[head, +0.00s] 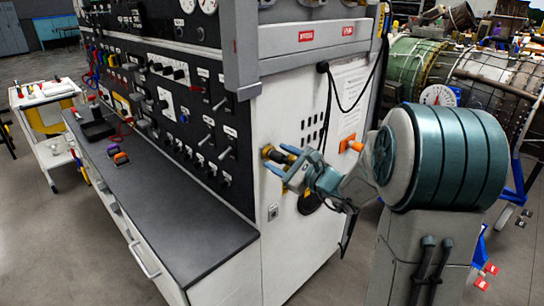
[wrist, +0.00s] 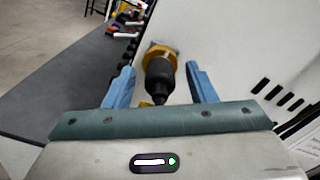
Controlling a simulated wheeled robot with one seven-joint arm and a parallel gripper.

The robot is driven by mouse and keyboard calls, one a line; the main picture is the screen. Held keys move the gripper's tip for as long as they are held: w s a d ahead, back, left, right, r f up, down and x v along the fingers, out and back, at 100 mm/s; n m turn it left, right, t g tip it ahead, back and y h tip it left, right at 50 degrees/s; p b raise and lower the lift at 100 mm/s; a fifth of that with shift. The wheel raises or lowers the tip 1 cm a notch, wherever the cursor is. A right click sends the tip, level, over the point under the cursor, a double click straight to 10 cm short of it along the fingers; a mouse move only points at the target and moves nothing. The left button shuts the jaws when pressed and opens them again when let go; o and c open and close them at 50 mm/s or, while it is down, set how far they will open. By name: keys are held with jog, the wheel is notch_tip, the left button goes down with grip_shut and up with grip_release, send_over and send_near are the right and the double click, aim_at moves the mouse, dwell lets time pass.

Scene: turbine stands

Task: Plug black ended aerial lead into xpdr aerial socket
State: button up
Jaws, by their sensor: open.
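A black plug end (wrist: 159,77) shows in the wrist view between the two blue fingers of my gripper (wrist: 160,69). Its far end meets a yellow socket fitting (wrist: 161,50) on the white side panel. It looks seated there, but the joint is partly hidden. The fingers are open, with a gap on both sides of the plug. In the head view my gripper (head: 280,162) is at the side panel, around the black plug and close to the yellow fitting (head: 267,152). A black lead (head: 330,95) hangs from the panel's upper edge; its lower end is hidden behind my gripper. I cannot read socket labels.
The white side panel (head: 285,235) stands directly ahead of my gripper. A dark worktop (head: 160,195) runs along the switch console at left. An orange fitting (head: 348,143) sticks out of the panel to the right. A white trolley (head: 50,130) stands far left.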

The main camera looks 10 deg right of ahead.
jog(key=shift+b, duration=0.45)
dwell(0.3)
grip_shut()
